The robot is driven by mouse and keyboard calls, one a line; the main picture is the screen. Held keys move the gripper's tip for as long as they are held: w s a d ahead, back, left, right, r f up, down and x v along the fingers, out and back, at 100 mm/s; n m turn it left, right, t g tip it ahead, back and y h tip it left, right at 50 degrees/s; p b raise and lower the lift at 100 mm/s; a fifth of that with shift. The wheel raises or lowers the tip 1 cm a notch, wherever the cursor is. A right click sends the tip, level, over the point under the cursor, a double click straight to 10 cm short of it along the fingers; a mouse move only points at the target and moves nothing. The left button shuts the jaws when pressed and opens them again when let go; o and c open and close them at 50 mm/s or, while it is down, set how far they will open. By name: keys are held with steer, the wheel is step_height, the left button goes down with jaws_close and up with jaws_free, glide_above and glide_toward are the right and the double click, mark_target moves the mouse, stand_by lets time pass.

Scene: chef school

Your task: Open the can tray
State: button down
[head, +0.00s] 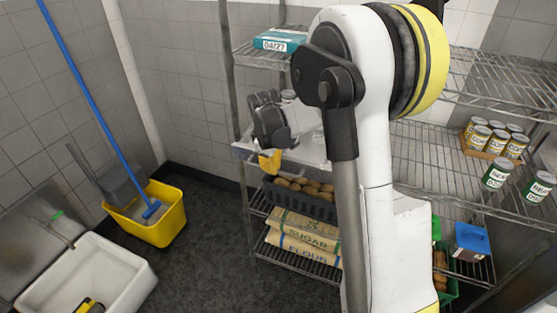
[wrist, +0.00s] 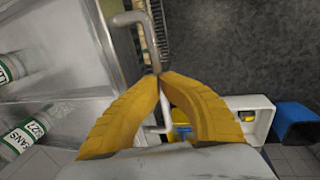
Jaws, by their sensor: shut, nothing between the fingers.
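The can tray is a pale metal pull-out tray (wrist: 75,45) on the left of the wrist view, with labelled cans (wrist: 25,138) on it. Its grey bar handle (wrist: 138,19) stands out from the front edge. My gripper (wrist: 162,76) has yellow fingers with their tips together, empty, at the middle of the handle bar. The fingers hide part of the bar, and I cannot tell whether they touch it. In the head view my gripper (head: 270,163) is at the front of the tray (head: 309,150), and my arm hides much of the tray.
A wire rack holds a dark crate of potatoes (head: 318,204) and sacks (head: 305,232) below the tray. More cans (head: 495,174) stand at the right.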

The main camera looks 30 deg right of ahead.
steer(key=shift+s+a+f, duration=0.1)
steer(key=shift+s+a, duration=0.85)
steer(key=shift+a, duration=0.15)
steer(key=c, duration=1.8)
jaws_free()
steer(key=shift+a, duration=0.1)
steer(key=shift+c, duration=0.2)
steer(key=shift+o, duration=0.4)
steer(key=shift+w+d, duration=0.1)
steer(key=shift+d, duration=0.1)
step_height(320, 180, up, 12)
steer(key=s+a+p, duration=0.1)
steer(key=a+p, duration=0.1)
steer(key=p, duration=0.6)
steer(key=shift+s+p, duration=0.25)
steer(key=shift+p, duration=0.05)
steer(key=shift+r, duration=0.2)
